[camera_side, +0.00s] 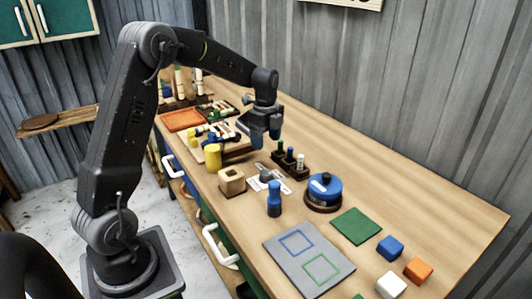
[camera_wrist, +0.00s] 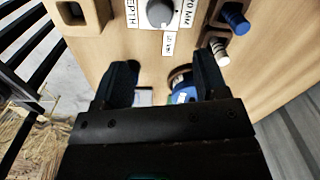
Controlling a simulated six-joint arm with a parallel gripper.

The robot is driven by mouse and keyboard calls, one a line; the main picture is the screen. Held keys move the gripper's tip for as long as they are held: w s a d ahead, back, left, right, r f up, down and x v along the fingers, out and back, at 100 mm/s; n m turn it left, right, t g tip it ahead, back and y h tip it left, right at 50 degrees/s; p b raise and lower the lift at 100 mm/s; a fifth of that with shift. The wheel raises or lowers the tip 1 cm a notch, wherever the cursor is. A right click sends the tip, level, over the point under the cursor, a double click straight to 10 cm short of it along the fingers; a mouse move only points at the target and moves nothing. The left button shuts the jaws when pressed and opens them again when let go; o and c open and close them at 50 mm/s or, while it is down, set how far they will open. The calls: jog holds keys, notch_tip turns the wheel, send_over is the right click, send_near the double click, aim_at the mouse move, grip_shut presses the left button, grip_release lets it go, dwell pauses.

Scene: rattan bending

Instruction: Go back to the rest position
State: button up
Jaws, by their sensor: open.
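My gripper (camera_side: 265,137) hangs over the middle of the wooden bench (camera_side: 400,180), with my arm reaching out and bent down at the wrist. In the wrist view my gripper (camera_wrist: 163,72) has its two dark fingers spread apart, with nothing held between them. A grey dial (camera_wrist: 160,13) with white labels shows beyond the fingertips. A blue round container (camera_wrist: 184,93) shows partly between the fingers, the rest hidden by the gripper. The same blue round container (camera_side: 324,186) stands on a dark base in the side view.
A dark peg rack (camera_side: 288,169), a wooden block with a hole (camera_side: 231,181), a yellow cylinder (camera_side: 213,157) and a blue peg (camera_side: 274,198) stand near the gripper. A grey mat (camera_side: 291,273), a green mat (camera_side: 356,226) and blue (camera_side: 390,247), orange (camera_side: 418,270) and white (camera_side: 390,286) cubes lie nearer.

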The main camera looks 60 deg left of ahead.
jog(key=shift+r, duration=0.7)
jog(key=s+d+r+n+t, duration=0.2)
jog(key=s+d+r+n, duration=0.3)
jog(key=s+d, duration=0.3)
jog(key=s+d+r+n+t, duration=0.2)
jog(key=s+d+r+n, duration=0.35)
jog(key=s+d, duration=0.2)
jog(key=s+d+f+n+t, duration=0.1)
jog(key=s+d+n, duration=0.3)
jog(key=s, duration=0.4)
jog(key=shift+d+f+n+t, duration=0.15)
jog(key=shift+d+n+t, duration=0.05)
jog(key=shift+n+t, duration=0.15)
